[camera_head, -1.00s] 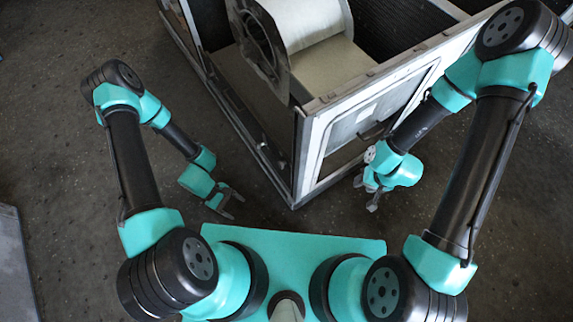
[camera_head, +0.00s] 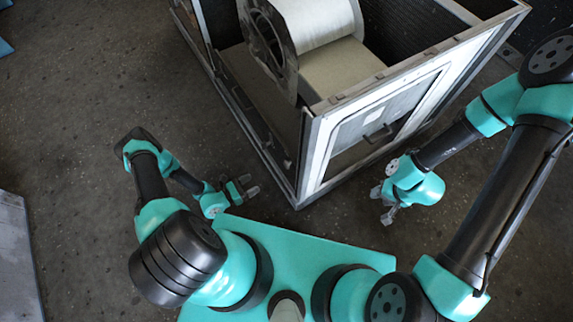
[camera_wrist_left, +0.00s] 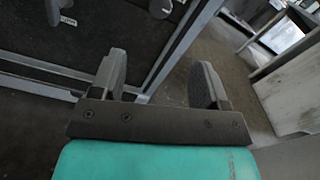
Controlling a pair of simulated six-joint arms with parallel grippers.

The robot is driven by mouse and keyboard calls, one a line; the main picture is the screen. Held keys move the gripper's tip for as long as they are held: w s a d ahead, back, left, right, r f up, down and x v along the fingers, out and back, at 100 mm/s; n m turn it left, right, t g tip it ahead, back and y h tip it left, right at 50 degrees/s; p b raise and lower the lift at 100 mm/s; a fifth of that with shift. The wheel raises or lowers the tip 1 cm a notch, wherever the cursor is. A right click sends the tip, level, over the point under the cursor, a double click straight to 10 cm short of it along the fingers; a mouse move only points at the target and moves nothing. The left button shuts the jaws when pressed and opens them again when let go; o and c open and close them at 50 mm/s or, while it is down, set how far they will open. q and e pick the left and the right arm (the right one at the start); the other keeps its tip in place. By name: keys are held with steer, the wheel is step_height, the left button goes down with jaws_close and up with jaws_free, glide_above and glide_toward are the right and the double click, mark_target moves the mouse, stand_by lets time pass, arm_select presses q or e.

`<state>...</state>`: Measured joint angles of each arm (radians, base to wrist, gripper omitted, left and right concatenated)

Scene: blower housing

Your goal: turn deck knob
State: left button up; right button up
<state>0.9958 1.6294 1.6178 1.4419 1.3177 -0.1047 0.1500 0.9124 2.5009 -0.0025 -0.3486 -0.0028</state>
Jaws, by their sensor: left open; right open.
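The blower housing (camera_head: 306,150) is an open-topped metal box with a pale drum (camera_head: 318,20) inside. I cannot make out a deck knob for certain. In the left wrist view a small round knob-like part (camera_wrist_left: 160,8) shows at the top edge, on the housing's dark side, with a labelled dark fitting (camera_wrist_left: 62,14) to its left. My left gripper (camera_head: 255,186) is open and empty, left of the housing's near corner and apart from it. Its open fingers also show in the left wrist view (camera_wrist_left: 158,80). My right gripper (camera_head: 381,206) is open and empty, in front of the housing's right face.
The housing's right face carries a framed panel with a handle (camera_head: 378,133). A grey slab (camera_head: 18,255) lies at the left edge. The dark floor (camera_head: 85,100) left of the housing is clear. My teal base is close below both grippers.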

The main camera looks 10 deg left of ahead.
mark_target(285, 165)
arm_select(q)
steer(key=x, duration=1.7)
steer(key=shift+w+d+f, duration=0.1)
steer(key=shift+w+d, duration=0.05)
steer(key=shift+w, duration=0.05)
steer(key=c, duration=0.9)
steer(key=shift+c, duration=0.2)
